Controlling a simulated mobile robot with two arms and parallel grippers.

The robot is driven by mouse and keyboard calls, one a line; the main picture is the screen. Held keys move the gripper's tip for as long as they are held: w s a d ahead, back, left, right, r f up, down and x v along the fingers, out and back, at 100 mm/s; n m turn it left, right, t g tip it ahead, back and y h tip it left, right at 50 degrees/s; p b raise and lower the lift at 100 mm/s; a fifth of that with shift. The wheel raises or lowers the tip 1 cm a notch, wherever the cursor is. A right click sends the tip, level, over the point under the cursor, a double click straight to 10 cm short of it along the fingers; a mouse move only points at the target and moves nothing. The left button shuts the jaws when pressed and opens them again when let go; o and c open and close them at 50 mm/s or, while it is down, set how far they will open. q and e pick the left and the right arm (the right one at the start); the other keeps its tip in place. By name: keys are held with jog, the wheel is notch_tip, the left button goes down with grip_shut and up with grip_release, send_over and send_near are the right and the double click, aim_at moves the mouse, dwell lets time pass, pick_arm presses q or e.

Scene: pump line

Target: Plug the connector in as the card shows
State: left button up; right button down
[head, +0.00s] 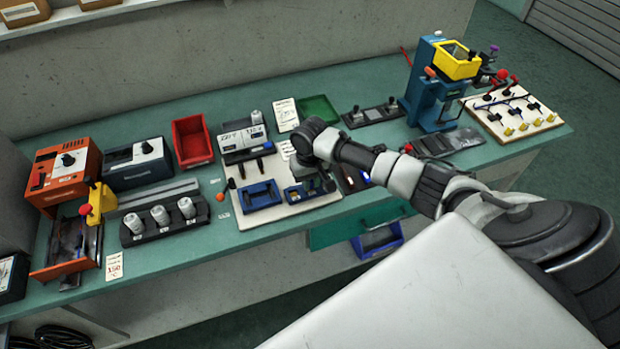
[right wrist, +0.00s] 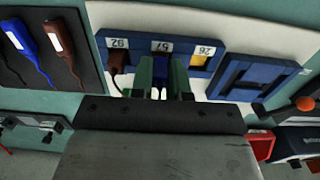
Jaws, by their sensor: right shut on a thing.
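My right gripper (right wrist: 160,80) is shut on a connector, apparently blue, at the middle of a blue socket block (right wrist: 208,68). Its tip is hidden between the fingers, so I cannot tell how deep it sits. The block carries several white number labels. A brown connector (right wrist: 117,64) is at the left position; yellow (right wrist: 200,60) shows at the right one. In the head view my right gripper (head: 318,186) is over the block (head: 293,196), partly covered by its wrist. A small white card (head: 287,149) lies behind it; its print is unreadable. My left gripper is not in view.
A black tray (right wrist: 75,75) with brown and blue connectors lies left in the wrist view. A blue frame (head: 260,196) shares the pale board (head: 255,217). A meter box (head: 243,142), red bin (head: 192,141) and blue press (head: 430,95) stand around.

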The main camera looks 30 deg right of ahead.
jog(key=shift+f, duration=0.3)
dwell(0.5)
dwell(0.4)
jog(key=c, duration=1.4)
grip_release()
jog(key=shift+r+p, duration=0.1)
jog(key=shift+p, duration=0.25)
jog(key=shift+r+p, duration=2.15)
jog(key=shift+p, duration=0.4)
jog(key=shift+o, duration=0.5)
